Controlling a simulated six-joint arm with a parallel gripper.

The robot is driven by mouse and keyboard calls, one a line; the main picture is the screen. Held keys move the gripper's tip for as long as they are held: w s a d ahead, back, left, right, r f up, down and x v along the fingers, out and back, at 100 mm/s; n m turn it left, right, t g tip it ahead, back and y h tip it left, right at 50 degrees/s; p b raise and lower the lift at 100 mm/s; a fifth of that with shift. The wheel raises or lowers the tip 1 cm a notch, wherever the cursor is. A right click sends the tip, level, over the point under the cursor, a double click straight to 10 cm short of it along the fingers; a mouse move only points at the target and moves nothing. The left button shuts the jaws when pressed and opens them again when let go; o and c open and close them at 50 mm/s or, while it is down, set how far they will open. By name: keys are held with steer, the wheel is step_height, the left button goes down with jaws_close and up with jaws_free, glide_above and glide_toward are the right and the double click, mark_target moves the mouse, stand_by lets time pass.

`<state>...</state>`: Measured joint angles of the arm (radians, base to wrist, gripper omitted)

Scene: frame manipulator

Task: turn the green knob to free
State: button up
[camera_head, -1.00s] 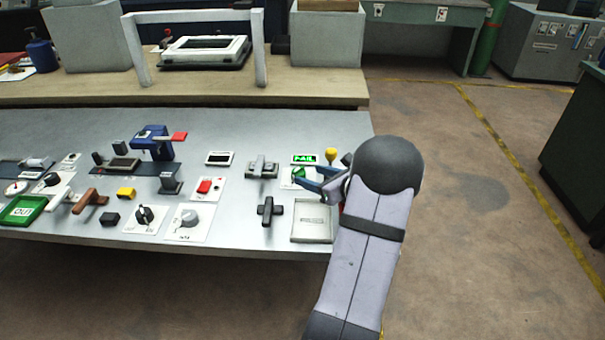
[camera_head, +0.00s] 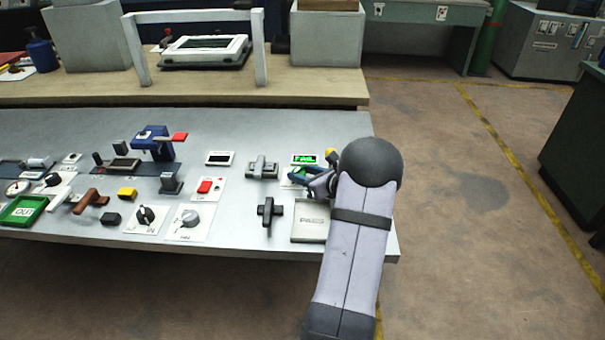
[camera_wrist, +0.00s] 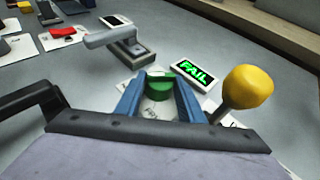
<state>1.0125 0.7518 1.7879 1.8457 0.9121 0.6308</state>
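The green knob (camera_wrist: 158,84) lies between the two blue fingertips of my gripper (camera_wrist: 160,90) in the wrist view, with one finger on each side. The fingers stand apart by about the knob's width. I cannot tell whether they press on it. In the head view my gripper (camera_head: 305,180) is over the knob's white plate at the panel's right end, and only a little green (camera_head: 297,171) shows. A small display (camera_wrist: 194,73) beside the knob reads FAIL in green; it is also in the head view (camera_head: 305,159).
A yellow ball-topped lever (camera_wrist: 248,87) stands close to the right finger. A grey handle (camera_wrist: 115,38) rises behind the knob to the left. A black cross-shaped handle (camera_head: 270,209) and a shallow tray (camera_head: 308,236) are nearer the panel's front edge.

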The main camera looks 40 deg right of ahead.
steer(key=shift+d+r+n+y, duration=0.1)
steer(key=shift+r+n+y, duration=0.05)
steer(key=shift+n+y, duration=0.3)
steer(key=shift+n+y+p, duration=0.35)
steer(key=shift+y+p, duration=0.1)
steer(key=shift+y, duration=0.1)
